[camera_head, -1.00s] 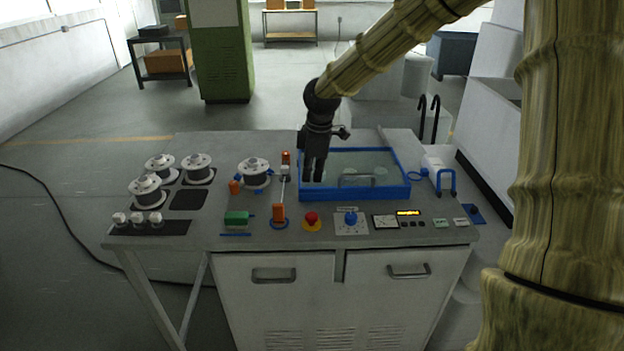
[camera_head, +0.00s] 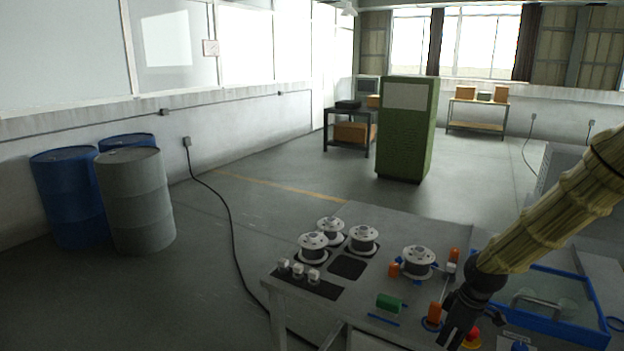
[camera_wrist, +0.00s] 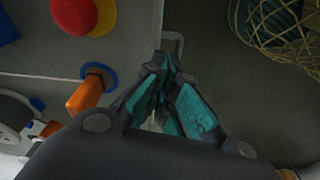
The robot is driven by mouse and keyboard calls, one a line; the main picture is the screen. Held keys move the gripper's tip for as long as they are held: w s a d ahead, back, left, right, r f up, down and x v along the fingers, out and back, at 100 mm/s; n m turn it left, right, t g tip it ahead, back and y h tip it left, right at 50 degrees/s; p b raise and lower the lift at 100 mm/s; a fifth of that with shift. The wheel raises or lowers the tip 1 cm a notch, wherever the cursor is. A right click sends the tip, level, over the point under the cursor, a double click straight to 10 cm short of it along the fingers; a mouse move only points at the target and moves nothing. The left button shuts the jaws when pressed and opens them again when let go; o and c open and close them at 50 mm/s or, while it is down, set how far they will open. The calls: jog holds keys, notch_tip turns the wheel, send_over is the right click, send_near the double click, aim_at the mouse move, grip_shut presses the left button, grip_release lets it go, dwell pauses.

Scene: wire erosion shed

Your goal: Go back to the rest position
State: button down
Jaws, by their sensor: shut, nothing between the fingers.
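My gripper (camera_head: 456,335) is shut and empty. In the head view it hangs over the front part of the grey workbench (camera_head: 290,292), close to the orange handle and the red knob. In the wrist view my gripper (camera_wrist: 160,75) points down past the bench front, with its fingers together over a drawer handle (camera_wrist: 173,42). The red button (camera_wrist: 75,14) on its yellow ring and the orange handle (camera_wrist: 84,96) in its blue ring lie left of the fingers.
The bench carries several wire spools (camera_head: 364,238), a green block (camera_head: 388,302) and a blue-rimmed tank (camera_head: 545,324). A green cabinet (camera_head: 405,130) stands behind it. A grey drum (camera_head: 137,203) and blue drums (camera_head: 62,196) stand at left. The floor between is open; a cable (camera_head: 232,225) crosses it.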

jog(key=s+a+f+m, duration=0.2)
jog(key=s+a+f, duration=0.15)
jog(key=f, duration=0.35)
jog(key=s+a+f+m, duration=0.1)
jog(key=s+a+f, duration=0.2)
jog(key=s+f, duration=0.25)
jog(key=s+a+f+m, duration=0.1)
jog(key=s+f+m, duration=0.1)
jog(key=s+f, duration=0.3)
jog(key=s+a+f+m+h+b, duration=0.1)
jog(key=s+f, duration=0.5)
jog(key=s, duration=0.6)
jog(key=s+a+f+m+g, duration=0.1)
jog(key=s+a+f+m, duration=0.1)
jog(key=s+f, duration=0.4)
jog(key=s+m, duration=0.1)
jog(key=s, duration=0.2)
jog(key=shift+s+a+f+m, duration=0.2)
jog(key=shift+a+m, duration=0.1)
jog(key=shift+m, duration=0.1)
